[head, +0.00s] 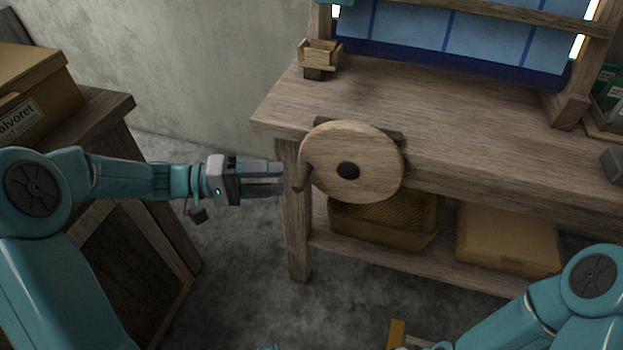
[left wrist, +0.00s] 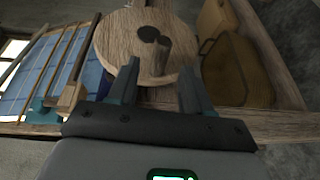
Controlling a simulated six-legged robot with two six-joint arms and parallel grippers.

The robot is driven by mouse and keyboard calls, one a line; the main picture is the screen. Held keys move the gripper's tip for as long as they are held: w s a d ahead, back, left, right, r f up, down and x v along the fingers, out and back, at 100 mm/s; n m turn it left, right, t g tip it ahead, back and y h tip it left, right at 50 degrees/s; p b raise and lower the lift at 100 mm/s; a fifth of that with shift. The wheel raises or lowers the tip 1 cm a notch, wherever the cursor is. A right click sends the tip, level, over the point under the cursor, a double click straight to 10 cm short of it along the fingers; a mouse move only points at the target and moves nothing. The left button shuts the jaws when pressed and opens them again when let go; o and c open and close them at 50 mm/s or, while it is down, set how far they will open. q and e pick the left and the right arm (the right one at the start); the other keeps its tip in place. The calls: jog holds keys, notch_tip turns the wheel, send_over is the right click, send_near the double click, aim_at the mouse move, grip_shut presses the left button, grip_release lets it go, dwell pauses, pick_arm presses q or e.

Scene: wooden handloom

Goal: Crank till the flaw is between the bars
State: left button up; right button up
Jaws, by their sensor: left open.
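A round wooden crank wheel (head: 370,145) with a dark hub is mounted on the front left of the loom. Its dark crank handle (head: 302,180) sticks out at the wheel's left edge. My left gripper (head: 283,178) is open, just left of the handle and apart from it. In the left wrist view, the wheel (left wrist: 115,45) is ahead of the open fingers (left wrist: 158,72), with the handle (left wrist: 158,58) in line with the gap. Blue cloth (head: 400,28) with darker lines hangs behind a wooden bar (head: 500,10). I see no flaw on its visible part. My right gripper is barely visible at the bottom edge.
The loom's wooden top (head: 455,115) spreads behind the wheel. A small wooden box (head: 319,53) sits at its back left corner. A basket (head: 385,225) and a tan box (head: 507,240) are on the shelf below. A cabinet with a carton (head: 38,85) stands left.

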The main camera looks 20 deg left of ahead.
pick_arm(q)
jog(key=b, duration=0.1)
send_near(346, 178)
jog(key=x, duration=0.3)
jog(key=shift+d, duration=0.1)
grip_shut()
